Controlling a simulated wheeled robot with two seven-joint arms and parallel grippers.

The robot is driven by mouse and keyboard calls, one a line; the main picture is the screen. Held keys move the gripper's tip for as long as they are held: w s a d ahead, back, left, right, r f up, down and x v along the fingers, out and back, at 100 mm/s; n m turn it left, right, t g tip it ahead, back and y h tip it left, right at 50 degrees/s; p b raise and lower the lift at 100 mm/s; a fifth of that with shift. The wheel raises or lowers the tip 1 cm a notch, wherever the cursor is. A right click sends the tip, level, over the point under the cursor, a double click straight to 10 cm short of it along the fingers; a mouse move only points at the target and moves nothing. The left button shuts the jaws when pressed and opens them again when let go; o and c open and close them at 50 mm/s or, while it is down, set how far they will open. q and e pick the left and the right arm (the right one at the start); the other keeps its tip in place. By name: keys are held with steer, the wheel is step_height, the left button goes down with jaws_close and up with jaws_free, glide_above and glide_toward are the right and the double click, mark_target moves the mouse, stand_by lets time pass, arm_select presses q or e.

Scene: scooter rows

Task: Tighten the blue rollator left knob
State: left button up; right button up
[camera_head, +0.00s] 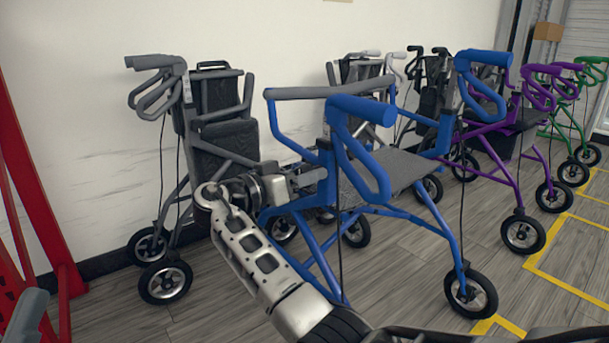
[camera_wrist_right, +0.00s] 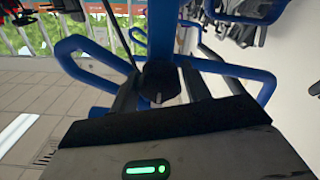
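The blue rollator (camera_head: 440,225) stands in the middle of the head view, with its blue handles raised and a dark seat between its sides. My right gripper (camera_head: 312,178) reaches in from the left at the near side of its frame, below the grey bar. In the right wrist view a black knob (camera_wrist_right: 160,82) sits on the blue frame (camera_wrist_right: 225,68), between the two dark fingers of my right gripper (camera_wrist_right: 163,88). The fingers look apart, with small gaps beside the knob. The knob is hidden in the head view. My left gripper is not in view.
A grey rollator (camera_head: 175,220) stands left of the blue one by the white wall. Purple (camera_head: 495,150) and green (camera_head: 565,110) rollators stand in a row at the right. A red post (camera_head: 35,200) rises at the left. Yellow lines mark the floor at right.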

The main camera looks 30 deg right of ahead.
steer(key=shift+o, duration=0.9)
steer(key=shift+a, duration=0.3)
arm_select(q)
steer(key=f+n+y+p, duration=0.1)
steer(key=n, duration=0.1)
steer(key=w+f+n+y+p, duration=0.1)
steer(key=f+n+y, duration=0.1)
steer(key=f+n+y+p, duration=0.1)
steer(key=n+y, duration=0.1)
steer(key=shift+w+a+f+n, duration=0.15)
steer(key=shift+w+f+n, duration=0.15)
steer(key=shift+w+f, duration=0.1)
arm_select(e)
steer(key=s+a, duration=0.1)
steer(key=a, duration=1.4)
steer(key=shift+s+a, duration=0.15)
steer(key=shift+a, duration=0.05)
steer(key=shift+s, duration=0.1)
